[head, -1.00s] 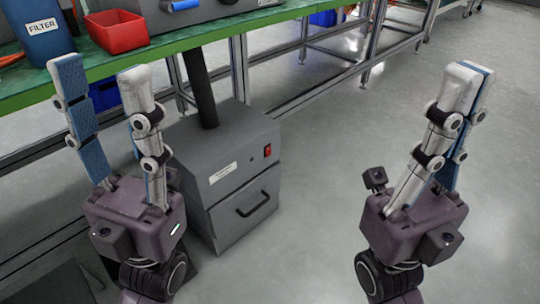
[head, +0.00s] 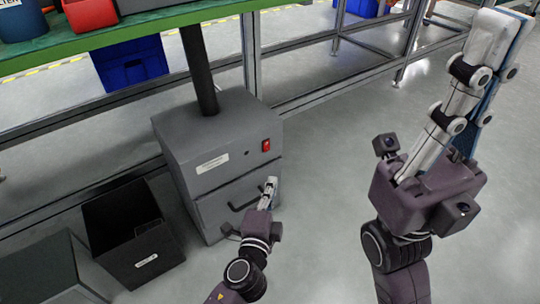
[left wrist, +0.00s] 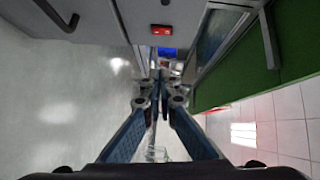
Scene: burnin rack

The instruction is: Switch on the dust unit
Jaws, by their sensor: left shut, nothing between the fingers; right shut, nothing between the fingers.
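The dust unit (head: 190,150) is a grey box on the floor beside the bench, with a dark pipe rising from its top. A red rocker switch (head: 266,145) sits on the upper right of its front, above a dark drawer handle (head: 236,207). My left gripper (head: 271,183) is shut and empty, below the switch and in front of the drawer. In the left wrist view the switch (left wrist: 160,30) lies ahead of the closed fingertips (left wrist: 160,78), apart from them in the picture. My right gripper (head: 507,32) is shut and empty, raised at the right.
A black open bin (head: 130,240) stands on the floor left of the unit. The green-topped bench (head: 150,27) runs above and behind it, with a blue bin (head: 130,62) underneath. The floor (head: 330,170) between the unit and my right arm is clear.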

